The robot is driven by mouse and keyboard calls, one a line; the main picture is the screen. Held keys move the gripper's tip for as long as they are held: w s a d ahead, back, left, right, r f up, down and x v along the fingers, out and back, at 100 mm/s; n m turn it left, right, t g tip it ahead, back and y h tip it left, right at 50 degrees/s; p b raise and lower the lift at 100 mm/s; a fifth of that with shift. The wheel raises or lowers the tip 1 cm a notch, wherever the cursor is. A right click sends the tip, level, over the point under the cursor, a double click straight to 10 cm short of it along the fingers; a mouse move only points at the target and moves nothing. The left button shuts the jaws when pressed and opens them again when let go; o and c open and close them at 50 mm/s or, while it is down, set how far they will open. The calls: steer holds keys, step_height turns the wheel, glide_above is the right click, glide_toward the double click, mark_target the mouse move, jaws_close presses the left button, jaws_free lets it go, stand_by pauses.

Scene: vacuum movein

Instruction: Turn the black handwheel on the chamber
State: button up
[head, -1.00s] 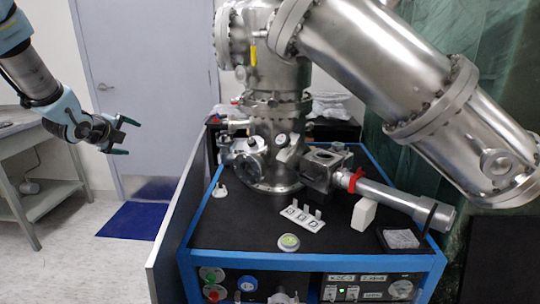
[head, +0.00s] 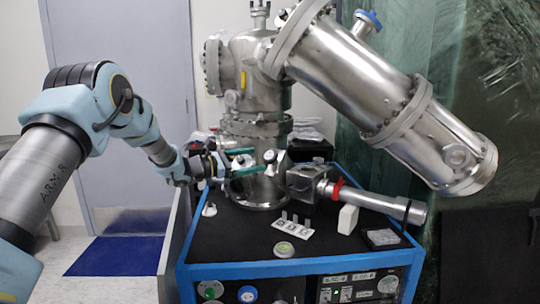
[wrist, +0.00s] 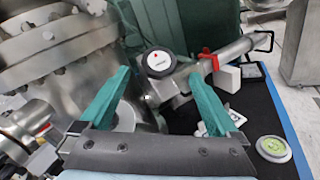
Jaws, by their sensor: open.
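The steel chamber (head: 262,92) stands at the back of the black-topped bench. In the wrist view, a round black-rimmed wheel (wrist: 158,62) with a white face and a small red mark sits just beyond my fingertips, in line with the gap between them. I take it to be the black handwheel; in the head view it is too small to make out clearly by the fingers. My gripper (head: 260,160) is open, its two teal fingers reaching from the left across the chamber's lower front. In the wrist view the gripper (wrist: 158,76) holds nothing, and contact with the wheel cannot be told.
A steel tube with a red clamp (head: 337,190) and a white block (head: 348,219) are at right. A white part with several tabs (head: 292,229) and a round green-faced item (head: 284,249) lie in front. A large slanted cylinder (head: 390,95) overhangs the bench.

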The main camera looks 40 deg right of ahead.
mark_target(267, 157)
steer(key=p+x, duration=0.2)
steer(key=x, duration=0.4)
steer(key=shift+d, duration=0.25)
steer(key=c, duration=1.4)
steer(key=shift+f, duration=0.1)
steer(key=shift+f+n+t+b, duration=0.2)
steer(key=shift+n+t+b, duration=0.1)
steer(key=shift+b, duration=0.9)
